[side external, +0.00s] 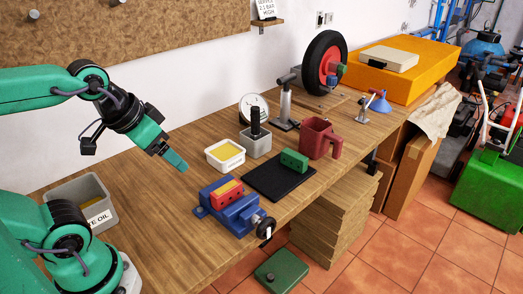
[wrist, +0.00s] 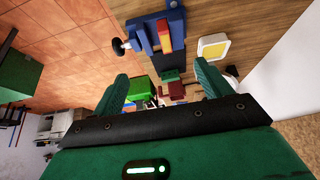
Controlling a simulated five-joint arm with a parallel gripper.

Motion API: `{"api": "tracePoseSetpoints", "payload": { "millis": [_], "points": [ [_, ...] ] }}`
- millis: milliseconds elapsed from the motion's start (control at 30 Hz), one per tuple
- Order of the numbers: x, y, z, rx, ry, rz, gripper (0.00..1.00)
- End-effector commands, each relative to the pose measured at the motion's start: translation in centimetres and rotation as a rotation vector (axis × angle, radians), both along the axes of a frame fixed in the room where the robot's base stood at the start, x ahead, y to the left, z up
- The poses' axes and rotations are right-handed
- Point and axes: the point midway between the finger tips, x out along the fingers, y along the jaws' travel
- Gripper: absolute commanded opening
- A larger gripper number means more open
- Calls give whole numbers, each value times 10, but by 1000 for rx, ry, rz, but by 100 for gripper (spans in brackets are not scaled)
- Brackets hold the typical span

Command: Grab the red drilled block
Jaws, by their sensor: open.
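The red drilled block (side external: 227,197) has a yellow top and sits in a blue vise (side external: 240,217) on the wooden bench. In the wrist view the red block (wrist: 165,45) shows between the blue parts of the vise (wrist: 143,40), near the top of the picture. Drill holes show on its side in the side view. My gripper (side external: 178,164) is above the bench, up and to the left of the vise and apart from the block. In the wrist view my gripper (wrist: 161,80) has its two green fingers spread wide, with nothing held between them.
Right of the vise, a black mat (side external: 265,187) bears a green block (side external: 294,161). Behind are a white tub of yellow stuff (side external: 225,156), a grey box (side external: 257,146) and a red jug (side external: 319,140). A grey oil bin (side external: 78,194) stands at left. The bench's left-middle is clear.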

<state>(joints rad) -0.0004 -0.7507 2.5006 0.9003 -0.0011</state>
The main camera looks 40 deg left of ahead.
Motion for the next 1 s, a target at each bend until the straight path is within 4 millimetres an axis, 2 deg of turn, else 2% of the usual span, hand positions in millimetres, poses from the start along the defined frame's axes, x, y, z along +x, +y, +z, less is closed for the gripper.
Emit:
{"api": "tracePoseSetpoints", "payload": {
  "millis": [167, 300, 667, 867, 1000],
  "points": [
    [0, 0, 0, 0, 0, -1, 77],
    [0, 0, 0, 0, 0, -1, 100],
    [3, 0, 0, 13, 9, -25, 100],
    [16, 1, -4, 71, 53, -140, 100],
    [31, 1, -10, 135, 103, -283, 100]
  ]
}}
